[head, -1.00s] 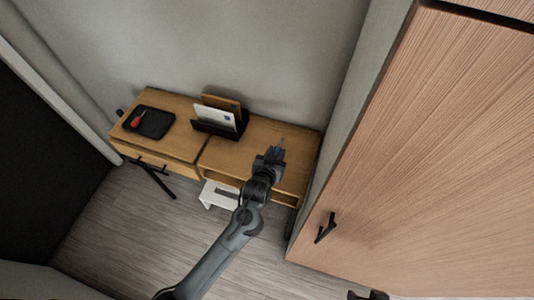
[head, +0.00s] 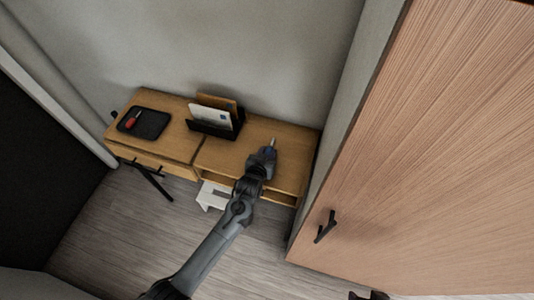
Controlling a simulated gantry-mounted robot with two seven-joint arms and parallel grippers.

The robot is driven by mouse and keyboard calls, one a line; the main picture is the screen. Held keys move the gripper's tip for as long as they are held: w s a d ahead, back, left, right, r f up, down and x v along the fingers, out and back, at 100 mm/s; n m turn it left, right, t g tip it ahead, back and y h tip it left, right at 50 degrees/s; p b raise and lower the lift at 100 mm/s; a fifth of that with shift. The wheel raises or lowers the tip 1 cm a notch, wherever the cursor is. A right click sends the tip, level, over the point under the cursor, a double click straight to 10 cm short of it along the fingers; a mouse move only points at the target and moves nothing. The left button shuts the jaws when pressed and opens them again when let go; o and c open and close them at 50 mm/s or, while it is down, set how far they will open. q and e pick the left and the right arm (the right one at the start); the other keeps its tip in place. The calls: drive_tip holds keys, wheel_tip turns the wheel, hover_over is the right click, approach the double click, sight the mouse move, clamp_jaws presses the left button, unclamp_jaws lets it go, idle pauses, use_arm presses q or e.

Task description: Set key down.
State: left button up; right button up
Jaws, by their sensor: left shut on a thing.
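My left gripper (head: 270,149) is over the right part of the wooden desk (head: 290,165), near its front edge. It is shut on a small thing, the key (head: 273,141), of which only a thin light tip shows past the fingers. I cannot tell whether the key touches the desk top. At the bottom edge of the head view, a small dark part shows, but my right gripper cannot be made out.
A black tray (head: 155,124) with a red-handled item (head: 131,119) lies on the desk's left. A black letter holder (head: 213,131) with envelopes (head: 209,115) stands mid-desk. A wooden cabinet door (head: 430,150) with a black handle (head: 325,227) stands right. Desk top right of the holder is clear.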

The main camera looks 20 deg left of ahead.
use_arm(q)
drive_tip(key=o, duration=0.6)
drive_tip(key=shift+f, duration=0.15)
drive_tip(key=o, duration=0.4)
drive_tip(key=shift+o, duration=0.2)
drive_tip(key=shift+s+r, duration=0.2)
drive_tip(key=shift+r, duration=0.1)
drive_tip(key=s+a+r+m+g, duration=0.1)
drive_tip(key=s+r+g, duration=0.1)
drive_tip(key=s, duration=0.9)
drive_tip(key=s+a+r+m+g+p, duration=0.1)
drive_tip(key=s+r+g, duration=0.2)
drive_tip(key=s, duration=0.9)
drive_tip(key=s+a+r+g+h+p, duration=0.1)
drive_tip(key=s+r+g, duration=0.2)
drive_tip(key=s, duration=0.8)
drive_tip(key=shift+s+a+m+g, duration=0.2)
drive_tip(key=shift+m+g, duration=0.2)
drive_tip(key=shift+g, duration=0.5)
